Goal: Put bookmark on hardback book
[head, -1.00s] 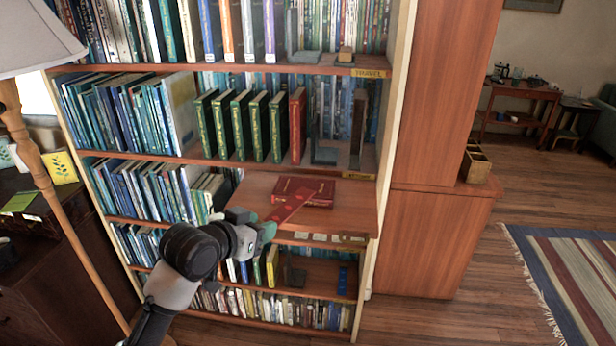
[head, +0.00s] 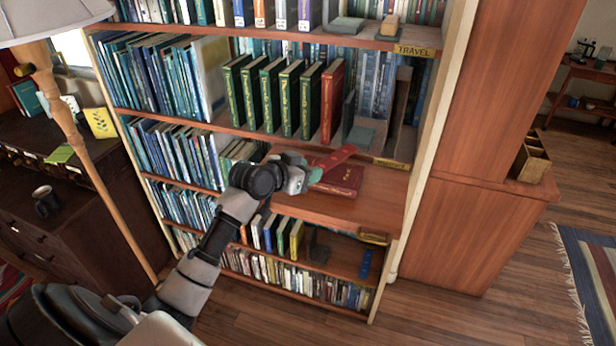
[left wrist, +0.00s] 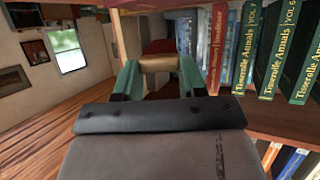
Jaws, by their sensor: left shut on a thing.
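The bookmark (head: 337,156) is a thin red strip. My left gripper (head: 312,173) is shut on its near end, and the strip points away to the upper right. The hardback book (head: 343,182) is dark red and lies flat on a pull-out wooden shelf. In the head view the bookmark overlaps the book's far left part; I cannot tell whether they touch. In the left wrist view the green fingers of my left gripper (left wrist: 160,68) have a tan and red shape between and beyond them. My right gripper is not in view.
The pull-out shelf (head: 365,210) has bare wood around the book. Above it stand several green volumes (head: 288,98), a red volume (head: 331,100) and a grey bookend (head: 362,133). A floor lamp (head: 88,140) stands at the left. A wooden cabinet (head: 455,235) is at the right.

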